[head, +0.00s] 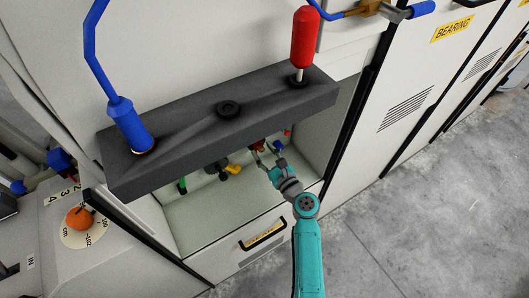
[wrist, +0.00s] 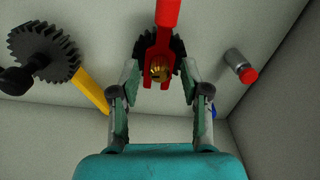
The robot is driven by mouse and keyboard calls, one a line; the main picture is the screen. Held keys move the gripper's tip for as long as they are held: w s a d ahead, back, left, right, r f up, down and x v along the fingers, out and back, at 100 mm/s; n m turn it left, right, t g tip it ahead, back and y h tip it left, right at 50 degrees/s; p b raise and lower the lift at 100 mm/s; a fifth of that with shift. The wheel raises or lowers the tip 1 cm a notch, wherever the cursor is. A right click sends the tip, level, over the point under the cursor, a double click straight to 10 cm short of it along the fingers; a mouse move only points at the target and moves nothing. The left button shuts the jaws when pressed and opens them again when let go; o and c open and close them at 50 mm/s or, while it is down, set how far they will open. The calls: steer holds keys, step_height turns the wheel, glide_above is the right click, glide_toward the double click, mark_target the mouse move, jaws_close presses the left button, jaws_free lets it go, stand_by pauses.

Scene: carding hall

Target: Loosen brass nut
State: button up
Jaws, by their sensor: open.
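The brass nut (wrist: 160,72) shows in the wrist view, seated in the forked lower end of a red part (wrist: 166,40). A black toothed piece shows behind it on both sides. My gripper (wrist: 162,80) is open, with one finger on each side of the red fork and nut. I cannot tell whether the fingers touch anything. In the head view my gripper (head: 266,157) reaches into the pale recess under the dark shelf. A bit of red shows by its fingertips there, and the nut cannot be made out.
The dark shelf (head: 200,140) overhangs the recess and carries a blue handle (head: 130,125) and a red handle (head: 304,38). In the wrist view, a black gear (wrist: 45,52) with a yellow bar (wrist: 90,92) lies left. A grey red-ended cylinder (wrist: 238,64) is right.

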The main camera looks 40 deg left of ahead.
jaws_close()
